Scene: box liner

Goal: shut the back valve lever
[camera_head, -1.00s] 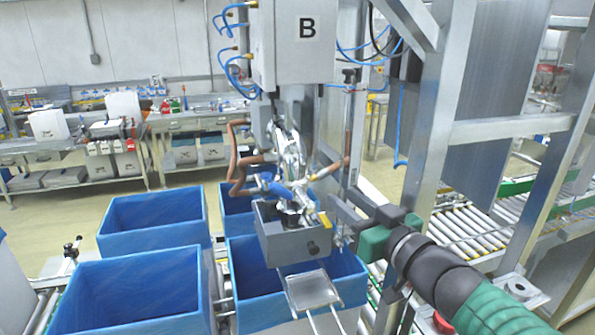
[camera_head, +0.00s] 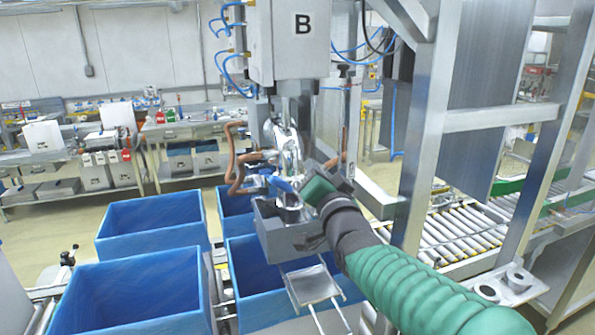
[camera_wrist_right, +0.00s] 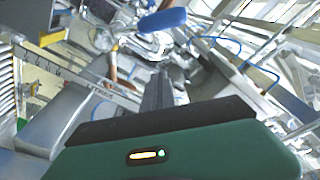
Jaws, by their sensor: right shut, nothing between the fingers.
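A blue-handled lever (camera_head: 281,184) sits on the metal valve assembly (camera_head: 287,148) under the box marked B. The same blue handle (camera_wrist_right: 162,20) shows at the top of the right wrist view. I cannot tell for certain whether it is the back valve lever. My right gripper (camera_head: 320,187) is beside the assembly, just right of the blue handle, and its hand hides part of the assembly. In the right wrist view its dark fingers (camera_wrist_right: 158,92) are shut and empty, apart from the handle in the picture. My left gripper is not in view.
A grey box (camera_head: 275,238) hangs below the valves, with a small metal tray (camera_head: 313,285) in front. Blue bins (camera_head: 130,290) stand at left and below. A metal frame post (camera_head: 420,150) rises right of my arm. Brown hoses (camera_head: 235,160) run beside the valves.

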